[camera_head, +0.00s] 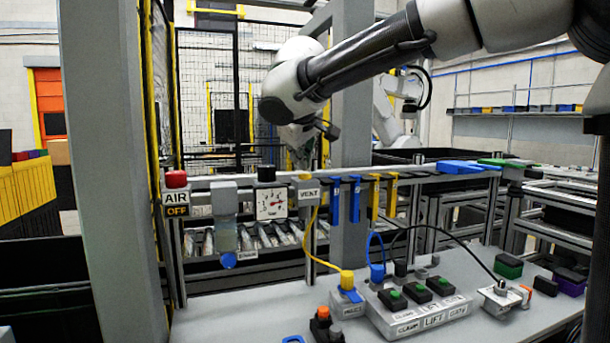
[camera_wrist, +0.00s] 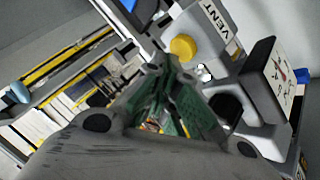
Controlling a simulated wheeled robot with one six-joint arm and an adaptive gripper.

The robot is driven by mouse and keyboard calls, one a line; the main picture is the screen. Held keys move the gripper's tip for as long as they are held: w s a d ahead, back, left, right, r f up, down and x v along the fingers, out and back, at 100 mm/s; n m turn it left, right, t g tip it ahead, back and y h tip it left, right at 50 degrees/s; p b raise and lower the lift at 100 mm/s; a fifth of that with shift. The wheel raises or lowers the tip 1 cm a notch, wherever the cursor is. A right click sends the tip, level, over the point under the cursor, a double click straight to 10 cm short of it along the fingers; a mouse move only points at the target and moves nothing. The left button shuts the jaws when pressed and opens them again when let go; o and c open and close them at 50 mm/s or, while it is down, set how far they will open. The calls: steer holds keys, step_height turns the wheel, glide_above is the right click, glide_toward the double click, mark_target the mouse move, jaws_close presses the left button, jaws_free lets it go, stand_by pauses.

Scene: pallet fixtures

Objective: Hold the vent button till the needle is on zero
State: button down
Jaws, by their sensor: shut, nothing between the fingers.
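The vent button (camera_wrist: 183,47) is a round yellow cap beside the VENT label (camera_wrist: 215,14) in the wrist view. In the head view the yellow vent button (camera_head: 305,178) tops the VENT block on the rail. My gripper (camera_wrist: 172,68) is shut and empty, its tips close to the button; I cannot tell whether they touch it. In the head view my gripper (camera_head: 300,160) hangs just above the VENT block. The white gauge (camera_head: 271,204) stands left of it with a red needle; it also shows in the wrist view (camera_wrist: 283,76). The needle's reading is too small to tell.
A red AIR OFF button (camera_head: 176,179) and a clear-bowled unit (camera_head: 225,220) stand left on the rail. Blue and yellow hooks (camera_head: 355,200) hang to the right. Below, a bench carries a button box (camera_head: 420,314) with cables.

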steer(key=shift+f, duration=0.65)
stand_by(1.4)
steer(key=shift+r, duration=0.15)
stand_by(3.1)
steer(key=shift+r, duration=0.8)
steer(key=shift+r, duration=2.55)
steer(key=shift+d, duration=0.1)
